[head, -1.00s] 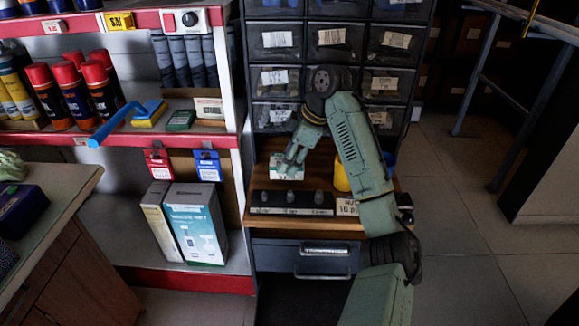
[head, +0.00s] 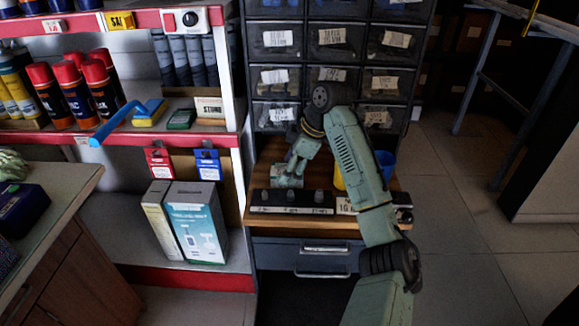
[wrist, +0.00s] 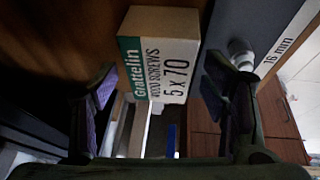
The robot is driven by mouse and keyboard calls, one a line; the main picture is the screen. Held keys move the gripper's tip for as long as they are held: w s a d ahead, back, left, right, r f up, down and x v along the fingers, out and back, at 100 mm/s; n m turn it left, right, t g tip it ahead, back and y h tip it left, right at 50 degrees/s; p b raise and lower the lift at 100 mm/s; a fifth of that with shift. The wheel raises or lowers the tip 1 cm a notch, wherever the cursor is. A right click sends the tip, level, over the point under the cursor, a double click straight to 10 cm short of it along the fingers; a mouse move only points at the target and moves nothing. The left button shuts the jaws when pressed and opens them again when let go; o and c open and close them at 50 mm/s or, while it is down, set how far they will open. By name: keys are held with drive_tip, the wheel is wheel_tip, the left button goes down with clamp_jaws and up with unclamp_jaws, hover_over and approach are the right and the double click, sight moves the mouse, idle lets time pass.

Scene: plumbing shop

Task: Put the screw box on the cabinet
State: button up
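The screw box (wrist: 161,55), a tan carton with a white and green label reading "Grattelin wood screws 5 x 70", lies between my fingers in the wrist view. My gripper (wrist: 160,92) is open, with a finger on each side of the box and gaps visible. In the head view my gripper (head: 288,179) is low over the wooden worktop (head: 325,177), hiding most of the box. A low wooden cabinet (head: 75,265) with a pale top stands at the lower left. A dark drawer cabinet (head: 333,73) rises behind the worktop.
A dark strip with several knobs (head: 291,199) lies along the worktop's front edge. A yellow and a blue container (head: 387,163) stand behind my arm. Left are red-edged shelves (head: 115,147) with spray cans and boxes. Floor at right is open.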

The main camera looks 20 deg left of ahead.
drive_tip(key=v, duration=1.2)
drive_tip(key=shift+r, duration=0.15)
idle(0.3)
